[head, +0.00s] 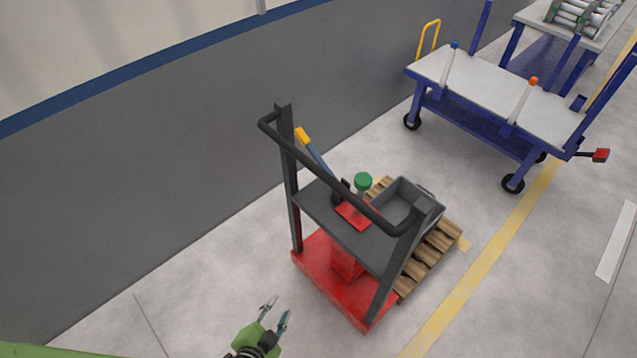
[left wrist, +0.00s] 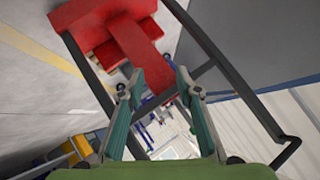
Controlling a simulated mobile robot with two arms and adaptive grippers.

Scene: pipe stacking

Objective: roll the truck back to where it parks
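The truck (head: 325,270) has a red base and a dark upright frame with a shelf and a black push bar (head: 325,172). It stands on the grey floor in the middle of the head view, at the near end of a wooden pallet (head: 435,255). My left gripper (head: 277,308) is low in the head view, in front of the truck and apart from it, with its fingers spread and empty. In the left wrist view the open fingers (left wrist: 158,88) show before the truck's red body (left wrist: 130,40) and dark frame. My right gripper is not in view.
A grey bin (head: 405,203), a green-topped item (head: 363,181) and an orange-tipped blue tool (head: 312,150) show at the truck's shelf. A blue wheeled cart (head: 490,88) stands behind right. A grey wall (head: 140,160) runs along the left. A yellow line (head: 480,270) marks the floor.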

